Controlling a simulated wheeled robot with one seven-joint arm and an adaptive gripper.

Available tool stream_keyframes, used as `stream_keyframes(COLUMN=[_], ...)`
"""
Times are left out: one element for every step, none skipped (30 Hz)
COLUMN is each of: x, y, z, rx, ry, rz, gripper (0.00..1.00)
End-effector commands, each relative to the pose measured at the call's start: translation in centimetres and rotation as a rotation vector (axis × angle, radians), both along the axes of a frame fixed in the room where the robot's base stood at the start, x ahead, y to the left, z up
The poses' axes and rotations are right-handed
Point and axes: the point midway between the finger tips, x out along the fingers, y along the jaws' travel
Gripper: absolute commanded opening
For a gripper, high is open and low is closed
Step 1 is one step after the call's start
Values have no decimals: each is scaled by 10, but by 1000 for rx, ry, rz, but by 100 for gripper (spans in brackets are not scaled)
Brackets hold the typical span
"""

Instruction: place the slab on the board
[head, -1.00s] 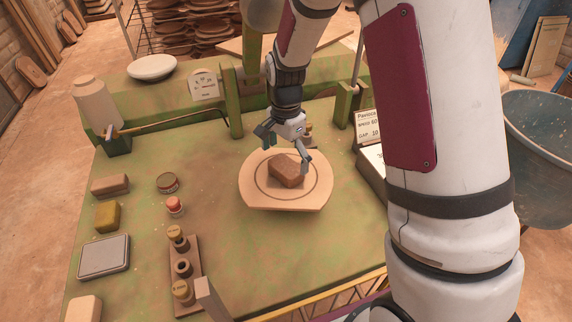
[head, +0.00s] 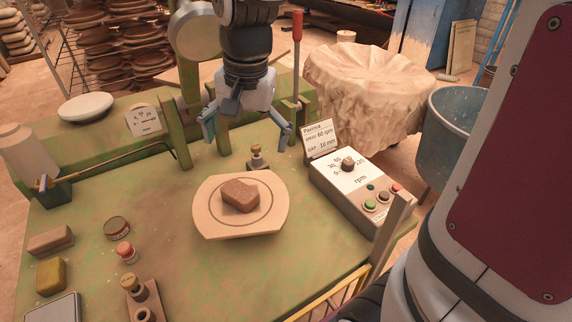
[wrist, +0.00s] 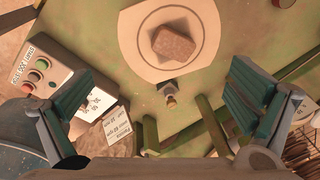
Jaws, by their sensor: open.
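The brown slab (head: 240,195) lies on the round pale board (head: 212,222), inside the ring drawn on it. In the wrist view the slab (wrist: 174,44) also rests on the board (wrist: 136,46), close to the ring's middle. My gripper (head: 247,132) is open and empty, raised above and behind the board, apart from the slab. In the wrist view its two green-padded fingers (wrist: 160,108) stand wide apart with nothing between them.
A control box (head: 352,190) with knob and buttons stands right of the board. A small brass-topped post (head: 257,157) is just behind the board. A tin (head: 117,228), a red-capped jar (head: 126,252) and blocks (head: 51,276) sit at left. Green uprights (head: 182,142) stand at the back.

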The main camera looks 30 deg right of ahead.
Motion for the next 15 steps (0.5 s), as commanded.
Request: stream_keyframes(x=[-17, -26, -39, -49, -58, -71, -80, -90, -102, -110, -118, -128, -134, -140, -147], y=[0, 0, -1, -1, -1, -1, -1, -1, -2, -2, -2, -2, -2, -2, -2], z=[12, 17, 24, 28, 31, 35, 38, 40, 42, 43, 43, 43, 43, 43, 42], rx=[-9, -18, -30, -40, -51, -67, -80, -93, -111, -126, -139, -157, -169, -182, -196], ry=[-32, -47, -68, -83, -99, -118, -132, -145, -163, -176, -187, -202, -211, -219, -229], rz=[60, 101, 154, 194, 235, 287, 327, 366, 417, 453, 487, 528, 557, 584, 614], gripper=[100, 100, 100, 100, 100, 100, 100, 100, 100, 100, 100, 100, 100, 100, 100])
